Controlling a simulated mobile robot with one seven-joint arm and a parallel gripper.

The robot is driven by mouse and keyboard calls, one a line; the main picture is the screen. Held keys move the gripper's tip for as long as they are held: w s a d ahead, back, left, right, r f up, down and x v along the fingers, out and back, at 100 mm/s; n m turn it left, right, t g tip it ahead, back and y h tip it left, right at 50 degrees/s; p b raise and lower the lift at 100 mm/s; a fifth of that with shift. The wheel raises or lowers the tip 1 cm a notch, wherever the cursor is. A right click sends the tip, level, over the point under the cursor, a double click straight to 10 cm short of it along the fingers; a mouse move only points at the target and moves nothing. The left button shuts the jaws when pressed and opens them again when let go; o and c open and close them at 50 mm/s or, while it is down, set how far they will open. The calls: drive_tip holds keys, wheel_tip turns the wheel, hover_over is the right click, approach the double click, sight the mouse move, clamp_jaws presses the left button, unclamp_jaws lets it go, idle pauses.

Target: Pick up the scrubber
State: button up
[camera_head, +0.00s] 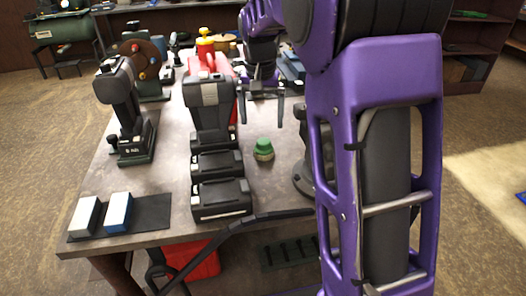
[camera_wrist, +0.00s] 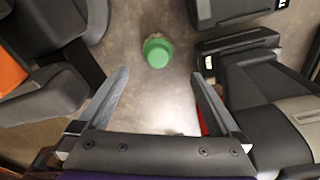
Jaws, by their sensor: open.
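The scrubber, which I take to be the small round piece with a green top (camera_head: 264,149) and a paler base, stands upright on the workbench (camera_head: 169,180). It also shows in the wrist view as a green cap (camera_wrist: 158,52) just beyond my fingertips, near the middle. My gripper (camera_head: 261,112) is open and empty above the bench, behind the scrubber in the head view. Its two fingers are spread wide in the wrist view (camera_wrist: 160,75), with bare bench top between them. Nothing touches the scrubber.
Black chargers or battery packs (camera_head: 220,198) stand left of the scrubber. A white block (camera_head: 85,216) and a blue-and-white block (camera_head: 118,212) lie on a dark mat at the front left. A black-and-green tool (camera_head: 133,145) stands farther left. My purple arm hides the right side.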

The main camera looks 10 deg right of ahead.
sight(264, 141)
drive_tip(key=f, duration=0.4)
drive_tip(key=shift+w+d+f, duration=0.1)
drive_tip(key=shift+w+f, duration=0.1)
drive_tip(key=shift+w, duration=0.05)
drive_tip(key=f, duration=0.1)
drive_tip(key=f+b, duration=0.1)
drive_tip(key=f, duration=0.3)
drive_tip(key=shift+w+d+f, duration=0.1)
drive_tip(key=shift+d, duration=0.15)
drive_tip(key=c, duration=1.4)
